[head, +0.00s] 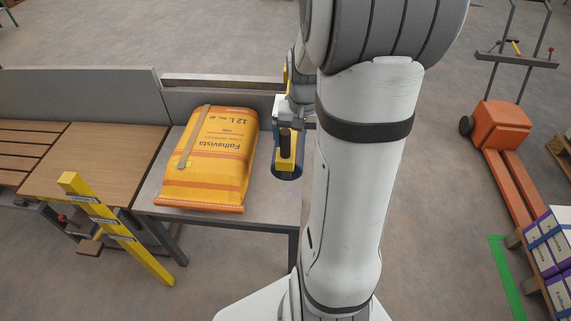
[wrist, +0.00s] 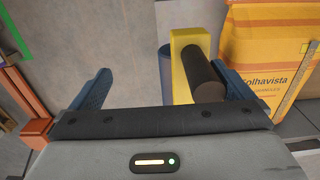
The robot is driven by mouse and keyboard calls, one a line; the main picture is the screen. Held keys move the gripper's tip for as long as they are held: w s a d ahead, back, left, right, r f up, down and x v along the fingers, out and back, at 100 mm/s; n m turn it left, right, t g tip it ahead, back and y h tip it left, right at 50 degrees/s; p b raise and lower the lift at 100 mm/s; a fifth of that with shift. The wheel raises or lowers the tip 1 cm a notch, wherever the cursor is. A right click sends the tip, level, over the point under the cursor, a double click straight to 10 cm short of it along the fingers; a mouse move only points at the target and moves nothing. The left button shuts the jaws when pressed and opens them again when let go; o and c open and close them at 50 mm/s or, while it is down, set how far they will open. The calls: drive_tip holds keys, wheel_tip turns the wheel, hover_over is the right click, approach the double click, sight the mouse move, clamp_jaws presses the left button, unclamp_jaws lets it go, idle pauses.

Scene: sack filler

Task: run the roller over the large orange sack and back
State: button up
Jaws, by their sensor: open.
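The large orange sack (head: 208,155) lies flat on a grey table (head: 262,205); part of it shows at the right of the wrist view (wrist: 265,60). A tan strip (head: 192,138) lies on top of the sack. The roller (head: 286,155), with a yellow frame, blue drum and black handle, is on the table just right of the sack. In the wrist view the roller's handle (wrist: 202,75) points towards me. My gripper (wrist: 161,70) is open, its blue fingers on either side of the roller, the right one closer to the handle. The arm hides most of my gripper in the head view.
A wooden bench (head: 90,160) adjoins the table's left side, with a yellow post (head: 118,230) in front. A low grey wall (head: 80,95) runs behind. An orange pallet truck (head: 497,125) and stacked boxes (head: 555,240) stand at the right.

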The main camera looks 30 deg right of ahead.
sight(285, 138)
drive_tip(key=shift+w+a, duration=0.6)
drive_tip(key=shift+a, duration=0.3)
drive_tip(key=shift+w+a, duration=0.6)
drive_tip(key=shift+a, duration=0.25)
wheel_tip(285, 138, up, 9)
drive_tip(key=p, duration=0.7)
drive_tip(key=shift+r, duration=0.1)
drive_tip(key=shift+a, duration=0.1)
drive_tip(key=s+a+r+n+t, duration=0.3)
drive_tip(key=s+a+r+n, duration=0.3)
drive_tip(key=s+a, duration=0.6)
drive_tip(key=shift+s+r+n, duration=0.4)
drive_tip(key=shift+s+r, duration=0.3)
drive_tip(key=shift+r, duration=0.2)
